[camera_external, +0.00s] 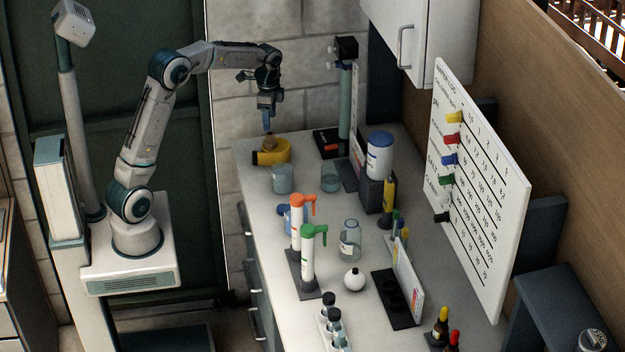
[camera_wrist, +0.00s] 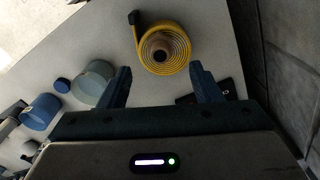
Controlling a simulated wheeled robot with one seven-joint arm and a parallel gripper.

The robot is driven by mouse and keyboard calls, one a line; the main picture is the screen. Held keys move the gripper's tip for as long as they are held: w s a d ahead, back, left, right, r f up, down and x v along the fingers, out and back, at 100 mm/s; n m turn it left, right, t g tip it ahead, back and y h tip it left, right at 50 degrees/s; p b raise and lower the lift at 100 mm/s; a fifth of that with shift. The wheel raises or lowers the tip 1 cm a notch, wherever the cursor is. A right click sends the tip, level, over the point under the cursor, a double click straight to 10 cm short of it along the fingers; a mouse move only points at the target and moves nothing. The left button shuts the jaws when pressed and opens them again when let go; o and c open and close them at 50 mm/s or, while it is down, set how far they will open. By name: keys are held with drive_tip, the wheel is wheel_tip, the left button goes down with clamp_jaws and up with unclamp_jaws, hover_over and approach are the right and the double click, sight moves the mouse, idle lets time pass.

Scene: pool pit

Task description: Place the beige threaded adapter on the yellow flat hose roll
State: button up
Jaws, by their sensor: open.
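The yellow flat hose roll (camera_wrist: 164,31) lies on the counter and shows as a coil with a dark end fitting in the wrist view. It also shows at the counter's far left end in the outside view (camera_external: 272,157). The beige threaded adapter (camera_wrist: 160,47) sits at the middle of the coil, and a small tan top of it shows above the roll in the outside view (camera_external: 269,136). My gripper (camera_external: 268,129) points down above the roll. In the wrist view my gripper (camera_wrist: 164,80) has its fingers spread wide with nothing between them.
A glass jar (camera_external: 283,178) stands just in front of the roll. A dark box with a red mark (camera_external: 328,143) lies to its right, near a green column (camera_external: 345,105). Bottles and testers crowd the middle counter. The counter edge lies close left of the roll.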

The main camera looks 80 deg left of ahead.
sight(270, 133)
wheel_tip(270, 133, up, 4)
drive_tip(key=s+d+r+n+t, duration=0.15)
drive_tip(key=s+d, duration=0.25)
drive_tip(key=d, duration=0.4)
drive_tip(key=s+d+r, duration=0.2)
drive_tip(key=s+d, duration=0.1)
drive_tip(key=d, duration=0.4)
drive_tip(key=s+d+f+n, duration=0.1)
drive_tip(key=s+d+f, duration=0.1)
drive_tip(key=s+d, duration=0.4)
drive_tip(key=s+d+f+n+t, duration=0.1)
drive_tip(key=s+d+f+n, duration=0.1)
drive_tip(key=s+d, duration=0.3)
drive_tip(key=s+f, duration=0.1)
drive_tip(key=s, duration=0.3)
drive_tip(key=shift+s+d+f, duration=0.25)
drive_tip(key=shift+d+f, duration=0.1)
drive_tip(key=shift+d, duration=0.05)
